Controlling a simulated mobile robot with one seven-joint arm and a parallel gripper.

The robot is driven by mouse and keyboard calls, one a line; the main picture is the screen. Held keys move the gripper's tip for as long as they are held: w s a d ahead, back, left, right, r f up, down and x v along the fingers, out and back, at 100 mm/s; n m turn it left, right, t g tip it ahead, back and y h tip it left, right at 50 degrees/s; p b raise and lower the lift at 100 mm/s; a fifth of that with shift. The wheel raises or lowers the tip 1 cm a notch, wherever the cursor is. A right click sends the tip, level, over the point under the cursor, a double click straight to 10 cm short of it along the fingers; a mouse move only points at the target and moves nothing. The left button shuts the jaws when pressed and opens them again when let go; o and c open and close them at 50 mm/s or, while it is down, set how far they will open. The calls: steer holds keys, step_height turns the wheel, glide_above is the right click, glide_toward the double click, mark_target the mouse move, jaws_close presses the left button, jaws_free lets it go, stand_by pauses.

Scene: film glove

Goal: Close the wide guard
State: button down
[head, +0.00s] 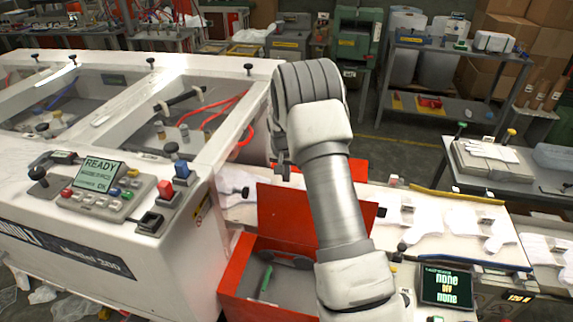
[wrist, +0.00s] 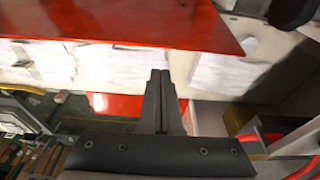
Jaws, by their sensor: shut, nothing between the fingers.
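A wide red panel (head: 285,212) stands raised behind an open red box (head: 235,285) in the head view; it looks like the guard. My arm hides part of both. A broad red sheet, likely the same panel, spans the top of the wrist view (wrist: 120,20). My gripper (head: 283,168) points down above the panel's upper edge, beside the white machine. In the wrist view my gripper (wrist: 160,72) is shut and empty, its tips below the red sheet's edge. I cannot tell whether they touch it.
The white machine (head: 190,265) with a control panel (head: 105,190) and windowed covers fills the left. A table with white gloves (head: 425,218) lies right of my arm, with a small dark screen (head: 447,288) in front. Shelves and boxes stand behind; some floor is clear between.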

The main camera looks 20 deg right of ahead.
steer(key=shift+s+a+r+p, duration=0.15)
steer(key=shift+s+a, duration=0.25)
steer(key=shift+s, duration=0.2)
steer(key=shift+s+a+r+p, duration=0.15)
steer(key=shift+s+a, duration=0.2)
steer(key=shift+s, duration=0.25)
steer(key=shift+s+a+f+b, duration=0.1)
steer(key=shift+b, duration=0.2)
